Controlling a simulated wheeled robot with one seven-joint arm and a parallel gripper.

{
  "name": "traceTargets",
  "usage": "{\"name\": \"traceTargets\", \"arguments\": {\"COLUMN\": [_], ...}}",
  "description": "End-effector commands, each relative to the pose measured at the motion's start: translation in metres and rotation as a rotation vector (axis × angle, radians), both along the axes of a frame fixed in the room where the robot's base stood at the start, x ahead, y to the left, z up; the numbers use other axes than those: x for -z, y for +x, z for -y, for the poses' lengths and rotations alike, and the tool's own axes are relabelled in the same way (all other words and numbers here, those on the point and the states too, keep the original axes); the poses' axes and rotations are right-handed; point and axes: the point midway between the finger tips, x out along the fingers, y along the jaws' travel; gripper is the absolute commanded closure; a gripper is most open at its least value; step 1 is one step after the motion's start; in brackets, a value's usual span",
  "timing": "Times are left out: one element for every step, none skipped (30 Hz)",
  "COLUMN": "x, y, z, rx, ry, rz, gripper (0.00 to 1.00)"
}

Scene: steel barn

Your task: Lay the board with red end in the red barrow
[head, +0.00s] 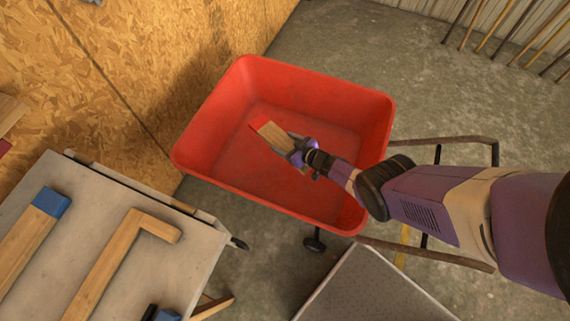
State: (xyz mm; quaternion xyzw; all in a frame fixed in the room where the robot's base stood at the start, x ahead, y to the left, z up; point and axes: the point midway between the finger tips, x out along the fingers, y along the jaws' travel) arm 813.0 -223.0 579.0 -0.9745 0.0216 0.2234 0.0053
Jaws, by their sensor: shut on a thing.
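The red barrow (215,121) stands on the concrete floor in the middle of the head view, its tray open upward. My gripper (291,147) is over the tray and shut on the board with red end (270,134). A short length of pale wood shows beyond the jaws, with a small red end (257,124) pointing to the upper left. My gripper hides the rest of the board. I cannot tell whether the board touches the tray floor.
A grey-topped table (155,270) at lower left bears a blue-ended board (30,235) and an L-shaped wooden piece (110,260). A chipboard wall (150,60) stands behind the barrow. A grey speckled surface (370,290) is at bottom centre. Poles (490,30) lean at upper right.

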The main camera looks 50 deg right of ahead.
Motion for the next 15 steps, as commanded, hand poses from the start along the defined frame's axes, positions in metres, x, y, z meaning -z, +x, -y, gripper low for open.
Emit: {"name": "traceTargets", "arguments": {"x": [0.017, 0.022, 0.028, 0.032, 0.037, 0.043, 0.048, 0.052, 0.059, 0.063, 0.068, 0.074, 0.079, 0.083, 0.089], "y": [0.001, 0.001, 0.001, 0.001, 0.001, 0.001, 0.001, 0.001, 0.001, 0.001, 0.001, 0.001, 0.001, 0.001, 0.001], "z": [0.000, 0.000, 0.000, 0.000, 0.000, 0.000, 0.000, 0.000, 0.000, 0.000, 0.000, 0.000, 0.000, 0.000, 0.000], "rx": [-0.001, -0.001, -0.001, -0.002, -0.002, -0.002, -0.001, -0.001, 0.000, 0.000, 0.000, 0.000, 0.000, 0.000, 0.000], "ry": [-0.001, -0.001, -0.001, -0.001, -0.001, -0.001, -0.001, -0.001, 0.000, 0.000, 0.000, 0.000, 0.000, 0.000, 0.000], "rz": [0.001, 0.001, 0.002, 0.002, 0.002, 0.003, 0.003, 0.002, 0.002, 0.002, 0.002, 0.002, 0.002, 0.002, 0.002], "gripper": [0.84, 0.84, 0.84, 0.84, 0.84, 0.84, 0.84, 0.84, 0.84, 0.84, 0.84, 0.84, 0.84, 0.84, 0.84]}}
